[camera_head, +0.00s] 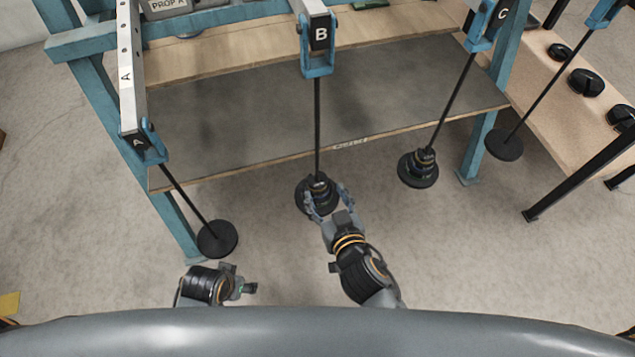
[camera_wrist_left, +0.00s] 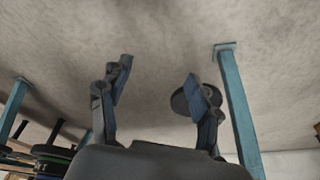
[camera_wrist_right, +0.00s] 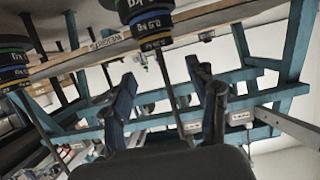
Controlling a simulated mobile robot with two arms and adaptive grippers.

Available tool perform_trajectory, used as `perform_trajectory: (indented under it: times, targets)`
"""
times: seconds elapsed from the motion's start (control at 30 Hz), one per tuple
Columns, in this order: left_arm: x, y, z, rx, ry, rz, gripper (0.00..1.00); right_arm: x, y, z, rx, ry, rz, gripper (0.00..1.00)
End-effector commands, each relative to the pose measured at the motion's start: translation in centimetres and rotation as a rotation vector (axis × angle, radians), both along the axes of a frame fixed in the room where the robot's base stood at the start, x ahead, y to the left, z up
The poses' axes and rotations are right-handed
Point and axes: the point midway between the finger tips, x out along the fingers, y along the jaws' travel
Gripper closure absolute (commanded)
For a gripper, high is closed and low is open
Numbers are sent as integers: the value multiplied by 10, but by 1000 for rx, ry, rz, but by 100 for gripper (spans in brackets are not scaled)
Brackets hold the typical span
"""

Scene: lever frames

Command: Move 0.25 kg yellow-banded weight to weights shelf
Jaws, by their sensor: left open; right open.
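Lever B's hanger carries a stack of black weights (camera_head: 316,192). In the right wrist view, the stack's yellow-banded weight (camera_wrist_right: 156,44) appears at top centre, beside a blue-banded weight (camera_wrist_right: 145,20). My right gripper (camera_head: 325,194) is open at the stack, with its fingers around or just beside it; I cannot tell if they touch. Its open fingers also show in the right wrist view (camera_wrist_right: 165,88). My left gripper (camera_head: 245,287) is open and empty, low at left near lever A's bare hanger plate (camera_head: 217,239). A grey shelf (camera_head: 240,130) with a small unreadable edge label stands behind the hangers.
Lever C's hanger holds another stack (camera_head: 418,168); a fourth hanger ends in a bare plate (camera_head: 504,144). A tan surface (camera_head: 560,110) at right bears several black weights. Blue posts (camera_head: 477,150) and hanging rods stand close by. The floor in front is clear.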

Motion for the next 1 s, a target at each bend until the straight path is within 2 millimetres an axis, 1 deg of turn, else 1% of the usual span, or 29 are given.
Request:
perform_trajectory:
  times: [0.1,0.37,0.73,0.9,1.0]
  targets:
    - [2,0,13,-1,-10,1,37,5,1,-7,-1,1,0,41]
    - [4,1,44,-2,-27,4,37,14,4,-16,-1,1,0,41]
    - [-1,2,89,-3,-49,8,37,26,8,-29,0,1,0,41]
    - [-6,3,108,-3,-59,9,37,42,14,-36,0,1,-1,41]
    - [-9,4,115,-2,-62,10,37,51,16,-40,0,0,-1,41]
